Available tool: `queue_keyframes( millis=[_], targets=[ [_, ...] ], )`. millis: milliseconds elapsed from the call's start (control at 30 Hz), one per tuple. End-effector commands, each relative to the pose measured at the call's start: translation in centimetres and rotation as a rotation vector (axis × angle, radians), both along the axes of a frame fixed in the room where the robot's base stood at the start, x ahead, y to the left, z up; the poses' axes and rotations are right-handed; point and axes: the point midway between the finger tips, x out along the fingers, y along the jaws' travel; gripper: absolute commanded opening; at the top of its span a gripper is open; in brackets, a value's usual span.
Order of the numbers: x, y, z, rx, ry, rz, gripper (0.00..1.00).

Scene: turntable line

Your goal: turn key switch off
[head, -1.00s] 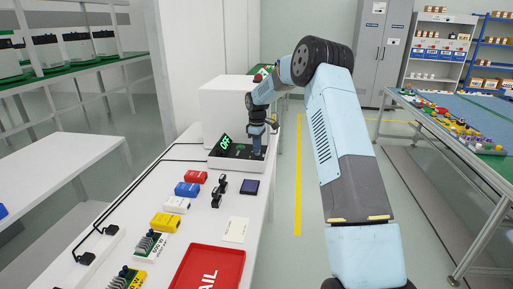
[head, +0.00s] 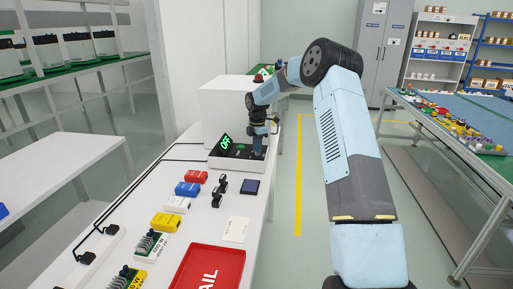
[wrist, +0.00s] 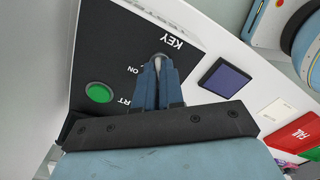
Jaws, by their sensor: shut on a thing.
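The key switch sits on the dark top panel of a control box (wrist: 110,40), under the "KEY" label; the key itself is mostly hidden between my fingertips. My gripper (wrist: 160,62) is shut on it, pointing down onto the panel. The wrist view also shows "ON" lettering and a green start button (wrist: 99,92) beside the fingers.
A dark blue square pad (head: 250,187) lies just in front of the box. Red, blue, white and yellow blocks (head: 187,189), a black clamp-like part (head: 220,190) and a red "FAIL" tray (head: 190,270) lie nearer. A white cabinet (head: 226,105) stands behind the box.

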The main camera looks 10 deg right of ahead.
Motion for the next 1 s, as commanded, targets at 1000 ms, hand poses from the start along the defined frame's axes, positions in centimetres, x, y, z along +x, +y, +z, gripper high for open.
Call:
queue_keyframes(
  millis=[1000],
  targets=[
    [0.30, -0.20, 0.29, -0.002, -0.011, 0.107, 0.29]
  ],
)
